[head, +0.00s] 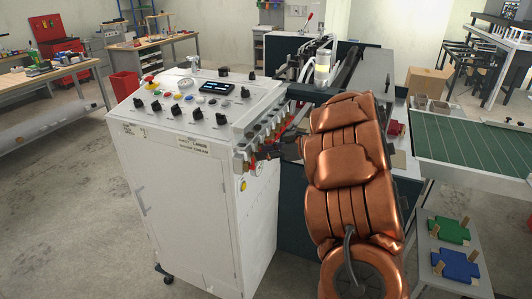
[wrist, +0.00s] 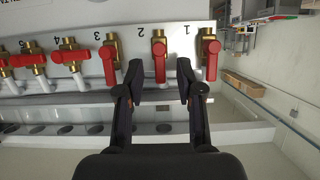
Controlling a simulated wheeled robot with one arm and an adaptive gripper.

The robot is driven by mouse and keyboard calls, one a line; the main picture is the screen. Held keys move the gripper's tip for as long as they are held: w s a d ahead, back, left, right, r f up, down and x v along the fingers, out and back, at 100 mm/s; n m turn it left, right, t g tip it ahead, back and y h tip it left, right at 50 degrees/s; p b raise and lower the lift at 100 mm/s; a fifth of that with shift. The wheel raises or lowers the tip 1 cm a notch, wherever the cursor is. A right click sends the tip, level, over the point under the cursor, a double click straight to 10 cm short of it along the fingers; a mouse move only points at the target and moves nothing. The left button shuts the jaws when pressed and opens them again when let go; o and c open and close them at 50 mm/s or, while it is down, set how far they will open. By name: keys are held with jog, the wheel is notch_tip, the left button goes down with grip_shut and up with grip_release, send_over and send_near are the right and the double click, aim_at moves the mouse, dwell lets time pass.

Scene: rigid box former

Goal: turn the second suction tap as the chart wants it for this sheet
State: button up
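The suction taps stand in a row with brass bodies and red levers. In the wrist view the tap by label 2 (wrist: 159,57) has its lever pointing down the picture, in line with its body. The taps by 1 (wrist: 210,57) and 3 (wrist: 109,60) have levers the same way. The taps by 4 (wrist: 70,57) and 5 (wrist: 30,60) have levers turned crosswise. My gripper (wrist: 161,78) is open, a finger on each side of the second lever's lower end; contact cannot be told. In the head view my arm partly hides the tap row (head: 262,140). No chart is readable.
The white control cabinet (head: 190,190) carries knobs and a small display (head: 216,88) on its sloped top. Open floor lies left of the cabinet.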

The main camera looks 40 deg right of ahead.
jog(key=v, duration=1.2)
dwell(0.6)
jog(key=w+d+r+m+t+h, duration=0.1)
jog(key=w+d+r+m+h, duration=0.1)
jog(key=w+r+h, duration=0.4)
jog(key=w+d+r+m+t+h, duration=0.2)
jog(key=w+r+m+h, duration=0.1)
jog(key=r+h, duration=0.4)
jog(key=s+a+f+m+g+y+b, duration=0.15)
jog(key=s+a+f+m+g, duration=0.25)
jog(key=s+a+f+g, duration=1.1)
jog(key=s+a+f+n+y, duration=0.1)
jog(key=s+a+f, duration=0.3)
jog(key=s+a, duration=0.6)
jog(key=s+a+f+n+g+y, duration=0.1)
jog(key=s+a+f+n+y, duration=0.1)
jog(key=s+a, duration=0.9)
notch_tip(320, 180, down, 2)
jog(key=shift+s+a+f+y, duration=0.1)
jog(key=shift+s+a+y, duration=0.1)
jog(key=shift+s+y, duration=0.65)
